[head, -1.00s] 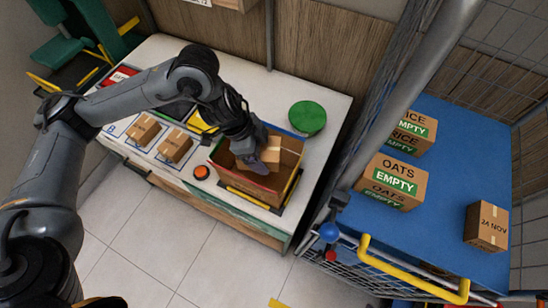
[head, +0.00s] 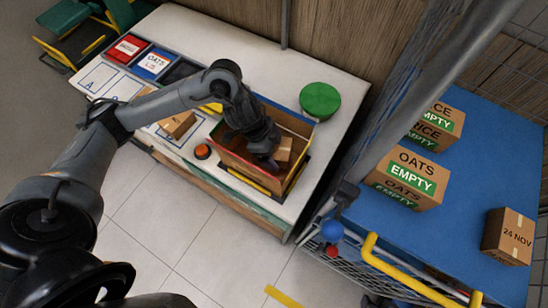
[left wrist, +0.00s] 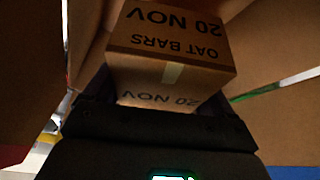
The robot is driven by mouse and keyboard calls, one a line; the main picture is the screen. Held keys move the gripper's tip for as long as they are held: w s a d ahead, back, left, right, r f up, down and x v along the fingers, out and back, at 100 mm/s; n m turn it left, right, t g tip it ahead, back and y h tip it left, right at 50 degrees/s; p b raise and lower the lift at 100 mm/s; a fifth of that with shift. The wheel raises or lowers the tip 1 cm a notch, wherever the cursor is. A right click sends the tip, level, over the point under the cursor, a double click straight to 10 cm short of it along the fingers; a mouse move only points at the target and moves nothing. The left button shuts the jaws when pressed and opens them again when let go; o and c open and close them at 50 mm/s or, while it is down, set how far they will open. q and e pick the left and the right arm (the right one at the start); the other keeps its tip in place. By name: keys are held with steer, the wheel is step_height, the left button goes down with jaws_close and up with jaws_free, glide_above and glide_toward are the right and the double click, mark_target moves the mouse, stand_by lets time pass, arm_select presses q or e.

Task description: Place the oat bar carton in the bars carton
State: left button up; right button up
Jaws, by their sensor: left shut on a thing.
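The bars carton is an open brown box (head: 236,163) on the white worktop in the head view. My left gripper (head: 268,158) reaches down inside it and is shut on the oat bar carton (head: 284,150). In the left wrist view the oat bar carton (left wrist: 170,42) shows the words "OAT BARS" and "20 NOV" and sits between the fingers, with brown box walls around it. I cannot tell whether it touches the box floor. My right gripper is not in view.
A green round lid (head: 320,100) lies beside the box, and an orange button (head: 202,151) is at its left. A small carton (head: 177,125) stands on the worktop. A blue-topped cart with an OATS box (head: 405,178) is at the right.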

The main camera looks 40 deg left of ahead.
mark_target(274, 156)
arm_select(q)
steer(key=shift+f+b, duration=0.45)
steer(key=shift+f, duration=1.7)
steer(key=shift+f, duration=0.15)
steer(key=shift+f, duration=0.4)
steer(key=o, duration=1)
steer(key=shift+r, duration=0.1)
